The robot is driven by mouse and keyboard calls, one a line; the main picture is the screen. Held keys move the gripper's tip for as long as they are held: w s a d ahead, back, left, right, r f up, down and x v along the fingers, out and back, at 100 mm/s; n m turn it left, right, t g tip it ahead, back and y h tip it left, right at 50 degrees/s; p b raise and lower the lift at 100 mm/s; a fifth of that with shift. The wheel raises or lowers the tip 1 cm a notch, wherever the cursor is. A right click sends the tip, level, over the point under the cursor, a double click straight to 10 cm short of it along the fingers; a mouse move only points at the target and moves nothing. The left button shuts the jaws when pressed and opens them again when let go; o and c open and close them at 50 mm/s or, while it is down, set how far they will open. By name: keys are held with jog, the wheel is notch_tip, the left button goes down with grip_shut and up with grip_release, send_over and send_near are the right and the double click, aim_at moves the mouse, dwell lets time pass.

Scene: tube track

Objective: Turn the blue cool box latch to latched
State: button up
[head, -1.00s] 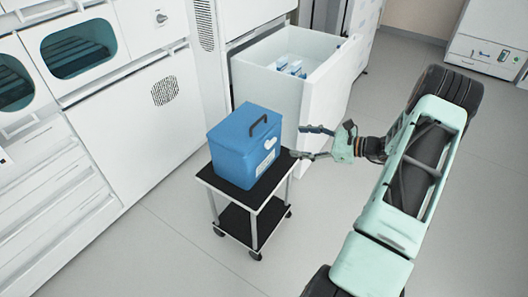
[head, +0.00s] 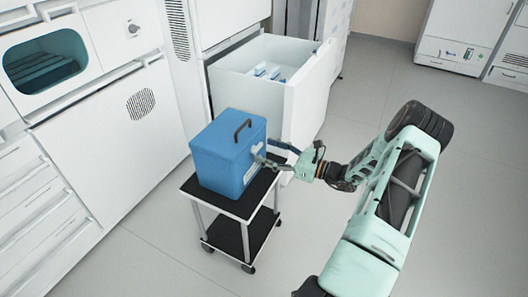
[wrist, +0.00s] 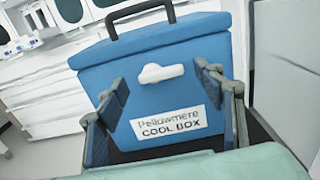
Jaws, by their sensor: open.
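The blue cool box (head: 226,160) stands on a small black-topped cart in the head view. It fills the middle of the wrist view (wrist: 190,65), lid down and handle on top. Its white latch (wrist: 161,73) lies roughly level on the front face, above a label reading "Pellowmere COOL BOX" (wrist: 168,123). The latch also shows in the head view (head: 257,151), close to my fingertips. My gripper (head: 271,154) is open at the front of the box. In the wrist view its two fingers (wrist: 163,90) stand left and right of the latch, apart from it.
The cart (head: 203,194) has a lower black shelf and wheels. An open white drawer (head: 306,95) with blue-and-white items stands behind the box. White cabinets (head: 100,120) line the left. The floor (head: 140,255) in front is clear.

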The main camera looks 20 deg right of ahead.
jog(key=shift+x, duration=0.8)
jog(key=shift+c, duration=0.6)
jog(key=c, duration=1)
jog(key=shift+c, duration=0.2)
